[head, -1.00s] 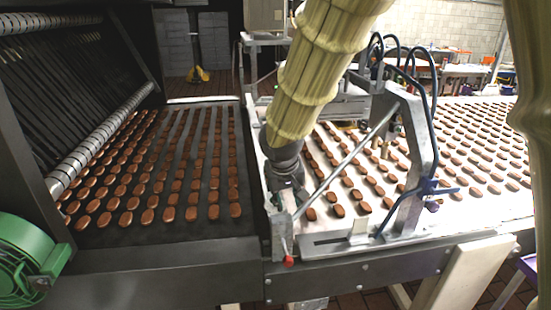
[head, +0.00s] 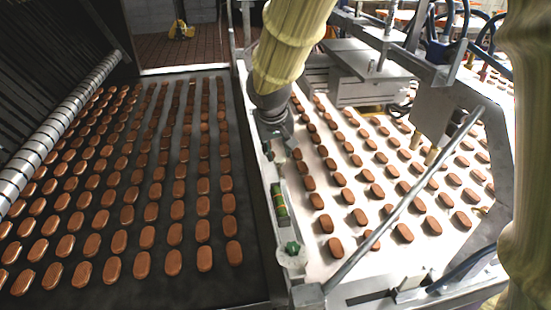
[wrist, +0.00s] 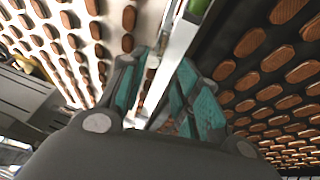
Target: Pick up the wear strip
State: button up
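My gripper (head: 275,128) points down over the narrow pale rail (head: 262,165) between the two conveyor belts. In the wrist view, its teal-padded fingers (wrist: 166,72) stand apart, with the rail running beyond and between them. I cannot name the wear strip with certainty. A small green piece with an orange-brown band (head: 279,200) lies along the rail, in front of my gripper in the head view. A green piece also shows at the top of the wrist view (wrist: 197,7), ahead of the fingertips. I see nothing held.
Rows of brown biscuits lie on the dark left belt (head: 243,272) and the white right belt (head: 318,268). A slanted metal rod (head: 408,200) and a grey bracket (head: 480,135) stand over the right belt. A green knob (head: 292,248) sits at the rail's near end.

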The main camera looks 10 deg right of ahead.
jog(key=p, duration=0.1)
send_over(278, 166)
jog(key=s, duration=0.2)
notch_tip(278, 166, down, 4)
jog(key=f, duration=0.1)
jog(key=shift+w+f+p, duration=0.3)
jog(key=shift+f+p, duration=0.05)
jog(key=shift+p, duration=0.1)
jog(key=shift+a+p+x, duration=0.1)
jog(key=shift+p+x, duration=0.25)
jog(key=shift+x, duration=0.7)
jog(key=shift+a+p+x, duration=0.15)
jog(key=shift+p+x, duration=0.2)
jog(key=shift+x, duration=0.75)
grip_shut()
